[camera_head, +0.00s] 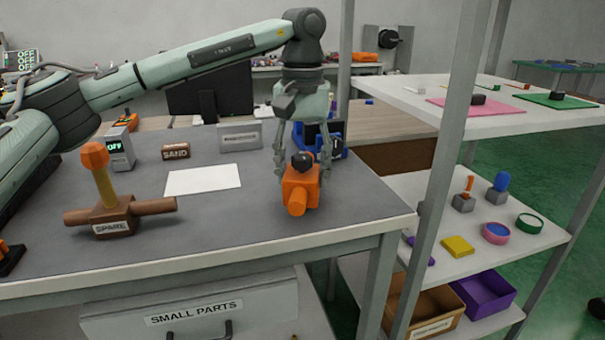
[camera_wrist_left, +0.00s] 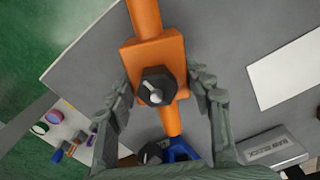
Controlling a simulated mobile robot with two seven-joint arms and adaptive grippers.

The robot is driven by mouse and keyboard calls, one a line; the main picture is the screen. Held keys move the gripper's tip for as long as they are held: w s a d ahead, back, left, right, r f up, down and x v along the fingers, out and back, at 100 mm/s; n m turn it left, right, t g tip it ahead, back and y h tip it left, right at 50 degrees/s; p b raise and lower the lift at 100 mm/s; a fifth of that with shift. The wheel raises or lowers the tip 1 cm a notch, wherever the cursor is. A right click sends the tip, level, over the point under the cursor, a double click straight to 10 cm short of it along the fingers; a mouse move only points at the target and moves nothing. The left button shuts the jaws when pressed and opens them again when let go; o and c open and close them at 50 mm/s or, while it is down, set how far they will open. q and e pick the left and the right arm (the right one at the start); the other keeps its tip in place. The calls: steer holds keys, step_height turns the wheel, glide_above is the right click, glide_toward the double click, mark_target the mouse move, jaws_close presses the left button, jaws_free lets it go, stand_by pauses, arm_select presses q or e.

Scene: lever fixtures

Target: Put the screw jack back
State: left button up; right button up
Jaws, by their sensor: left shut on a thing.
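The likely screw jack is an orange block (camera_head: 300,187) with a black knob on top and a round orange bar through it. My left gripper (camera_head: 303,168) points down from above and is shut on it, one finger on each side. In the left wrist view the orange block (camera_wrist_left: 140,62) lies between the two fingers (camera_wrist_left: 160,95), its knob with a white mark facing the camera. It is over the grey table's (camera_head: 240,205) right front part; I cannot tell whether it touches the top. My right gripper is not in view.
A blue fixture (camera_head: 338,150) stands just behind the held block. A brown base marked SPARE (camera_head: 112,217) with an orange-topped lever stands at the left. A white sheet (camera_head: 203,180) lies between. A shelf post (camera_head: 440,170) rises at the right.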

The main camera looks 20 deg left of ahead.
arm_select(q)
steer(key=shift+f, duration=0.6)
steer(key=shift+f, duration=0.15)
steer(key=o, duration=1.5)
step_height(320, 180, up, 12)
steer(key=shift+r, duration=0.2)
